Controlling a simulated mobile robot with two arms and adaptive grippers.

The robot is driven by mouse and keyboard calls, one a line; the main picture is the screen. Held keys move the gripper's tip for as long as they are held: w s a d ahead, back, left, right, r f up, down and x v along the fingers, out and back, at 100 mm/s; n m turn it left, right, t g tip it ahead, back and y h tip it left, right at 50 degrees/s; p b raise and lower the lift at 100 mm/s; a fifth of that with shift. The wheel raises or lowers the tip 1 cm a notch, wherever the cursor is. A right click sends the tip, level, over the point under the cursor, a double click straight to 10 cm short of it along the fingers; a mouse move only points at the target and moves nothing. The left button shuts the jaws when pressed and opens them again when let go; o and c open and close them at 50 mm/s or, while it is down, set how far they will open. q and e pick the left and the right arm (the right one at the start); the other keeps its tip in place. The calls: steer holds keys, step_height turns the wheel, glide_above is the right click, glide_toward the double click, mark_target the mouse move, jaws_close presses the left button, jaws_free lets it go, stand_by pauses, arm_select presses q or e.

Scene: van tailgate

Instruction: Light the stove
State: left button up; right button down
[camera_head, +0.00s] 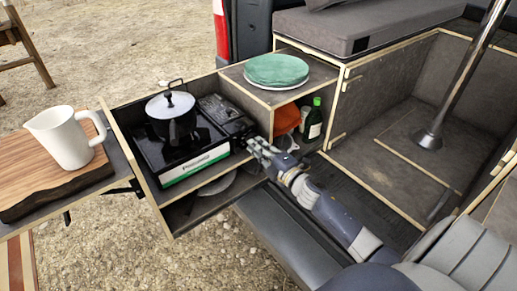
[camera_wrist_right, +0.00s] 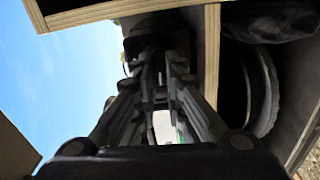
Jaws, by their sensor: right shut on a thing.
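The black camping stove (camera_head: 197,165) with a green and white front stripe sits in the pulled-out wooden drawer box. A dark pot with a lid (camera_head: 171,112) stands on its burner; no flame shows. My right gripper (camera_head: 256,146) reaches the front right end of the stove, at its control side. In the right wrist view my fingers (camera_wrist_right: 159,78) are closed together against a dark part at the stove's end. The knob itself is hidden by the fingers. My left gripper is in neither view.
A white pitcher (camera_head: 65,137) stands on a wooden board (camera_head: 62,181) at the left. Green plates (camera_head: 276,70) lie on the shelf at the right, above a green bottle (camera_head: 313,120). Wooden drawer edges (camera_head: 160,208) closely surround the stove; plates lie beneath it.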

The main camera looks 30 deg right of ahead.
steer(key=shift+f+n+b, duration=0.2)
steer(key=shift+n+b, duration=0.45)
steer(key=shift+n, duration=1.1)
steer(key=shift+f+n+b, duration=0.15)
steer(key=shift+n+b, duration=0.45)
steer(key=shift+n, duration=1.15)
steer(key=c, duration=1.7)
jaws_free()
steer(key=shift+o, duration=0.2)
steer(key=shift+s, duration=0.1)
steer(key=s+d, duration=0.1)
steer(key=s, duration=1.1)
steer(key=shift+w, duration=0.1)
